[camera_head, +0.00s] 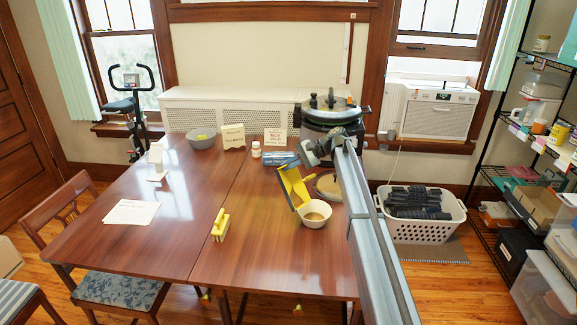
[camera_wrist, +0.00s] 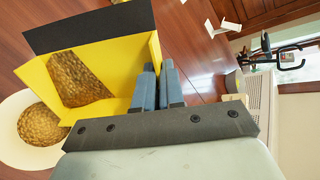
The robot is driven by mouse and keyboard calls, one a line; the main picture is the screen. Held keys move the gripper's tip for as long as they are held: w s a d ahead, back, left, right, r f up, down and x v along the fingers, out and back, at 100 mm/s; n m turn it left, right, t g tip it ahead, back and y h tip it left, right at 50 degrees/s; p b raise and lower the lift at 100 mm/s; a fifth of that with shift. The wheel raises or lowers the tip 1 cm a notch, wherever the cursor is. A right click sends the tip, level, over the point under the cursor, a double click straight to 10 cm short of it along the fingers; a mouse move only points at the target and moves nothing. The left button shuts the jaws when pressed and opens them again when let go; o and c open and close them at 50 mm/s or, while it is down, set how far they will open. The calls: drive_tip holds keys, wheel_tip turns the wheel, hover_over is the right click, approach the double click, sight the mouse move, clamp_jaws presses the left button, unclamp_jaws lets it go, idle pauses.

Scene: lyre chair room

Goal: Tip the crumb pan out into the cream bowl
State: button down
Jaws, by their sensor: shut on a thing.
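The yellow crumb pan (camera_head: 291,185) is tilted steeply over the cream bowl (camera_head: 326,219), which stands near the table's right edge. My gripper (camera_head: 288,164) is shut on the pan and holds it above the bowl. In the wrist view the gripper's blue-grey fingers (camera_wrist: 158,72) pinch the yellow pan (camera_wrist: 122,58) at its side, and its dark lip (camera_wrist: 85,27) shows. A patch of brown crumbs (camera_wrist: 80,78) is still in the pan. Brown crumbs also lie in the cream bowl (camera_wrist: 14,150), partly hidden by the pan.
A yellow brush (camera_head: 220,226) stands on the table (camera_head: 180,240) left of the bowl. The front middle is clear.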

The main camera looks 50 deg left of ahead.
drive_tip(key=shift+w+d+r+g+y, duration=0.5)
drive_tip(key=shift+w+d+g, duration=0.1)
drive_tip(key=shift+w, duration=0.1)
drive_tip(key=shift+w+d+r+g+y, duration=0.2)
drive_tip(key=shift+w+d+g+y, duration=0.3)
drive_tip(key=shift+w+d+g, duration=0.15)
idle(0.3)
drive_tip(key=shift+w, duration=0.1)
drive_tip(key=shift+w+d+r+g+y, duration=0.15)
drive_tip(key=shift+w+d+g+y, duration=0.35)
drive_tip(key=shift+w+g, duration=0.15)
drive_tip(key=shift+d, duration=0.1)
drive_tip(key=shift+w+d+g+y, duration=0.5)
drive_tip(key=shift+w+g, duration=0.1)
